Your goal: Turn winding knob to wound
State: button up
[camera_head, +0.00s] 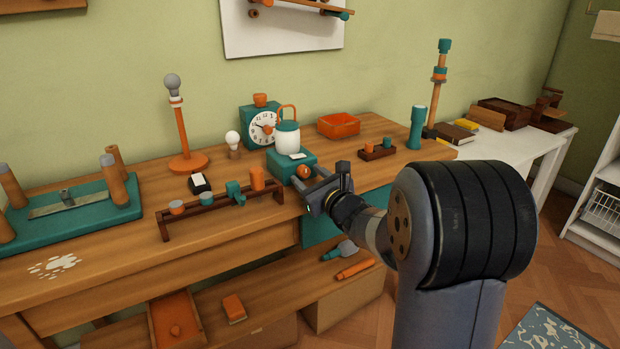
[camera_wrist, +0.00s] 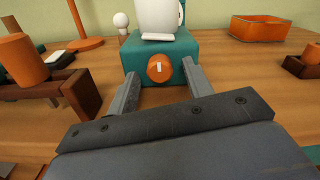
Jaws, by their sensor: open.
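The winding knob (camera_wrist: 161,68) is a round orange knob with a pale mark on it, close to vertical. It is on the front of a teal box (camera_wrist: 190,50) that carries a white jar-like vessel (camera_wrist: 158,18). In the head view the knob (camera_head: 304,171) and the teal base (camera_head: 283,167) show near the table's front edge. My gripper (camera_wrist: 160,78) is open, with one finger on each side of the knob. Whether the fingertips touch it I cannot tell; gaps show on both sides in the wrist view.
A brown rack (camera_head: 222,213) with small orange, teal and grey pieces stands left of my gripper. A teal clock (camera_head: 254,113) stands behind the box. An orange tray (camera_head: 339,125) and a small brown tray (camera_head: 377,153) are to the right. An orange lamp stand (camera_head: 187,162) is at the back left.

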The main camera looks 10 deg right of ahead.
jog(key=c, duration=1)
